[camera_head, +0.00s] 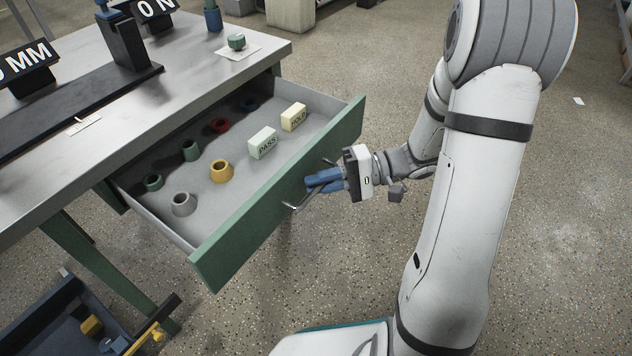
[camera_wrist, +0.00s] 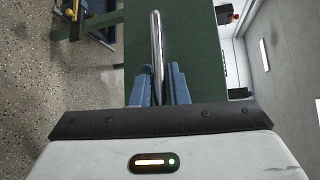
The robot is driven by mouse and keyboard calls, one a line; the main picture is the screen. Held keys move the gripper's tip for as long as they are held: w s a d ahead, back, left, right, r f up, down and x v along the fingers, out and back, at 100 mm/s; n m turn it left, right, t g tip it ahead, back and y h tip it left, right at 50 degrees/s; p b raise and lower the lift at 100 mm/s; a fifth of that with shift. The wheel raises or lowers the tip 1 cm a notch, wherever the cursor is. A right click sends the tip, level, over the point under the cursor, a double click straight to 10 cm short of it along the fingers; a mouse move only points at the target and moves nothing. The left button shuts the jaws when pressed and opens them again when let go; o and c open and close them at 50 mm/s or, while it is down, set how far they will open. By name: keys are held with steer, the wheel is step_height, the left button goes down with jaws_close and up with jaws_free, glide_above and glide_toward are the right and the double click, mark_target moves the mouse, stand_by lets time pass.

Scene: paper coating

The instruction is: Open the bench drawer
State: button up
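The bench drawer (camera_head: 278,190) has a green front and a grey inside. It stands pulled well out from under the bench top, with its contents in plain view. Its metal bar handle (camera_head: 296,205) is on the outer face of the front. The handle also shows in the wrist view (camera_wrist: 156,45), running between my blue fingers against the green front. My gripper (camera_head: 318,182) is at the handle, outside the drawer, and appears shut on the bar. The fingers hide part of the bar.
The drawer holds several coloured cups, such as a yellow one (camera_head: 221,171), and blocks marked PASS (camera_head: 262,143) and HOLD (camera_head: 293,117). The grey bench top (camera_head: 190,65) is above. A dark bin (camera_head: 60,315) is at the lower left. Floor right of the drawer is clear apart from my arm.

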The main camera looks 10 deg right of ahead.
steer(key=shift+o, duration=0.4)
steer(key=shift+d, duration=0.15)
steer(key=d+r+p, duration=0.1)
steer(key=d+p, duration=0.1)
steer(key=d, duration=0.5)
steer(key=shift+w+d, duration=0.2)
steer(key=shift+w, duration=0.1)
steer(key=shift+r, duration=0.1)
